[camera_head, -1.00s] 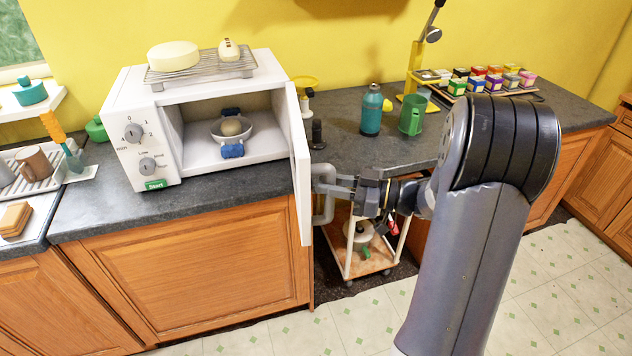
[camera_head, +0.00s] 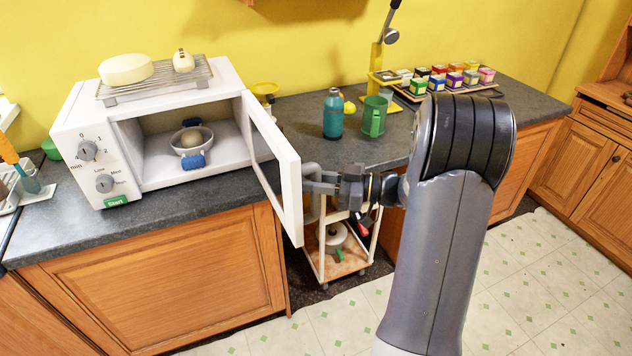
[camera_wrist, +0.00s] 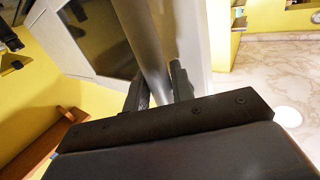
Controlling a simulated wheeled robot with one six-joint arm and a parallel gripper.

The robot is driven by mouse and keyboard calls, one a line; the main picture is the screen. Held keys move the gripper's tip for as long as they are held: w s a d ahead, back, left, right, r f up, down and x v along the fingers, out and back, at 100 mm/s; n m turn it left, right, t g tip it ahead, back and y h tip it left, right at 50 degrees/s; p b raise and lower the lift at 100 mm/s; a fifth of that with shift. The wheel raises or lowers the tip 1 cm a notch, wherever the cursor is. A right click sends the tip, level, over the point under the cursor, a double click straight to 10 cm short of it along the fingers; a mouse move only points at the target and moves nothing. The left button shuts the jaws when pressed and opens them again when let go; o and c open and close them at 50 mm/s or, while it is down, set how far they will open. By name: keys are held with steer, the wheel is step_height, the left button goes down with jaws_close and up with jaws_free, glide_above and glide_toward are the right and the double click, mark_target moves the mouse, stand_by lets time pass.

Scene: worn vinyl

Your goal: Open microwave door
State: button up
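The white microwave (camera_head: 90,120) stands on the dark counter, with its door (camera_head: 290,170) swung out at the right side. The door's inner face and window show, and the cavity is open to view. Inside is a bowl (camera_head: 190,139) with blue handles and a round pale item. My gripper (camera_head: 318,182) is at the outer side of the door, around its grey handle. In the wrist view the handle bar (camera_wrist: 142,40) passes between the two fingers of my gripper (camera_wrist: 160,88), which look closed on it. The contact faces are partly hidden.
A rack (camera_head: 155,80) with a pale oval item sits on the microwave. A teal bottle (camera_head: 333,115) and green mug (camera_head: 374,116) stand on the counter behind my arm. A small trolley (camera_head: 340,267) stands below the door, in a gap between cabinets. Tiled floor is clear in front.

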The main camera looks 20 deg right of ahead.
steer(key=o, duration=0.3)
steer(key=shift+o, duration=0.2)
steer(key=b+v, duration=0.2)
steer(key=v, duration=0.8)
steer(key=shift+s+d, duration=0.15)
steer(key=shift+d, duration=0.15)
steer(key=shift+f, duration=0.1)
steer(key=p+x, duration=0.2)
steer(key=x, duration=0.8)
steer(key=shift+a, duration=0.45)
